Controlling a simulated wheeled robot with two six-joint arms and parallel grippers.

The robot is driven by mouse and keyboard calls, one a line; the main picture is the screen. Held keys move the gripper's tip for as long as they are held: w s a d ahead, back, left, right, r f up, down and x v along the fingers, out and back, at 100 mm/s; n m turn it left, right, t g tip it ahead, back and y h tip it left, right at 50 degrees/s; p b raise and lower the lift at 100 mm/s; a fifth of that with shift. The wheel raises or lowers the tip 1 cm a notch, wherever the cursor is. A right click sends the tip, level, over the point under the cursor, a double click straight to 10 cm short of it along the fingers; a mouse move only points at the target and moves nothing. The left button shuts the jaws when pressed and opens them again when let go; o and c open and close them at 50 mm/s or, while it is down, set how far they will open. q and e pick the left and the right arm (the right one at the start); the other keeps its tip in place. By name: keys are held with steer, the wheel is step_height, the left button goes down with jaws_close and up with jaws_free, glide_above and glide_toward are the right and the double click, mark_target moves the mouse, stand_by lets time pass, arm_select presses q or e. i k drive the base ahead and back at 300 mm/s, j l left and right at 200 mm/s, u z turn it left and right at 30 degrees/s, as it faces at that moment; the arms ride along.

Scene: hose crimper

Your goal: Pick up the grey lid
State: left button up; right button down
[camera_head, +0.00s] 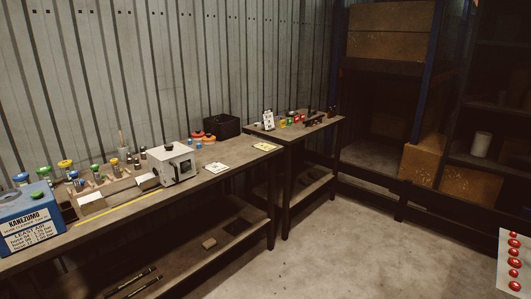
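I cannot make out a grey lid for certain in the head view. The small items on the workbench (225,172) are too small to tell whether one is that lid. A pale grey boxy machine (177,165) with a dark knob on top and a round dark opening on its front stands near the middle of the bench. Neither of my grippers is in view.
A blue box (30,218) labelled KANEZUMO stands at the bench's left end, beside several coloured caps (65,164). A black bin (221,126) stands behind. A second table (325,124) adjoins to the right. The concrete floor (345,240) in front is clear.

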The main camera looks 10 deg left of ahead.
mark_target(164, 153)
steer(key=i+l, duration=0.1)
steer(key=i, duration=1.9)
steer(key=j+u, duration=0.05)
steer(key=j, duration=0.05)
